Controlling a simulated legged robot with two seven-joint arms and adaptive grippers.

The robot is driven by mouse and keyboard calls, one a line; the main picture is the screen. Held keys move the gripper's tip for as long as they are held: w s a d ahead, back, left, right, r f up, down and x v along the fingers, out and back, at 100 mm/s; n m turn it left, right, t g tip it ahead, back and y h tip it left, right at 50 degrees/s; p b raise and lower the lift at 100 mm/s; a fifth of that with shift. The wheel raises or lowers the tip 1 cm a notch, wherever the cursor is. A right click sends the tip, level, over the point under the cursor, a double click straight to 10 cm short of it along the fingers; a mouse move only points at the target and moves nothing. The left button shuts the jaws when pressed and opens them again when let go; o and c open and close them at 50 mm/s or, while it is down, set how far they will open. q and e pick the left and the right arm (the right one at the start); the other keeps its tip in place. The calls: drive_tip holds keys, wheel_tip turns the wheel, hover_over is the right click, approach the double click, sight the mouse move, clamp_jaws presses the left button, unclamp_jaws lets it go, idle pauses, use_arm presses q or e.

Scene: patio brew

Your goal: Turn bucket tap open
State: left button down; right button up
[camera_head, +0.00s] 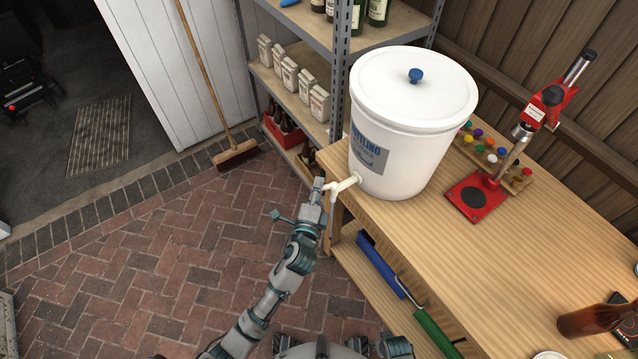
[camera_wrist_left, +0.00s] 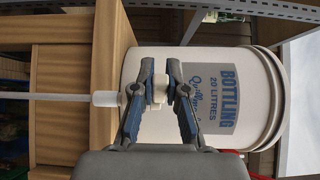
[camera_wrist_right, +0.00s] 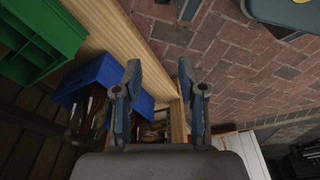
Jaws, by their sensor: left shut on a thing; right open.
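A white lidded bottling bucket (camera_head: 408,125) stands upright on the wooden table at its left end. Its white tap (camera_head: 345,186) sticks out from the bucket's lower side, over the table's edge. My left gripper (camera_head: 326,189) is at the outer end of the tap. In the left wrist view the left fingers (camera_wrist_left: 160,92) are closed around the white tap part (camera_wrist_left: 157,108), with the bucket's label behind. My right gripper (camera_wrist_right: 160,85) is open and empty in the right wrist view, above the floor and beside the table's edge.
A red bottle capper (camera_head: 478,197) and a rack of colored caps (camera_head: 497,160) stand right of the bucket. A brown bottle (camera_head: 590,321) is at the lower right. A metal shelf (camera_head: 342,70) rises behind. Blue and green crates show beside the right gripper.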

use_arm(q)
drive_tip(key=shift+s+d+f+n+y+b, duration=0.15)
drive_tip(key=shift+s+n+y+b, duration=0.1)
drive_tip(key=shift+n+y+b, duration=0.6)
drive_tip(key=shift+s+d+f+n+y+b, duration=0.1)
drive_tip(key=shift+s+n+y+b, duration=0.3)
drive_tip(key=shift+y, duration=0.8)
drive_tip(key=shift+s+d+f+n+y+b, duration=0.15)
drive_tip(key=shift+n+y+b, duration=0.35)
drive_tip(key=shift+n+y, duration=0.4)
use_arm(e)
wheel_tip(320, 180, up, 10)
drive_tip(key=w, duration=0.2)
drive_tip(key=shift+a+r, duration=0.1)
use_arm(q)
drive_tip(key=c, duration=1.2)
unclamp_jaws()
drive_tip(key=shift+o, duration=0.2)
drive_tip(key=shift+r+y, duration=0.1)
drive_tip(key=shift+y, duration=0.15)
use_arm(e)
drive_tip(key=shift+w, duration=0.1)
use_arm(q)
drive_tip(key=shift+d+r, duration=0.1)
drive_tip(key=shift+r, duration=0.05)
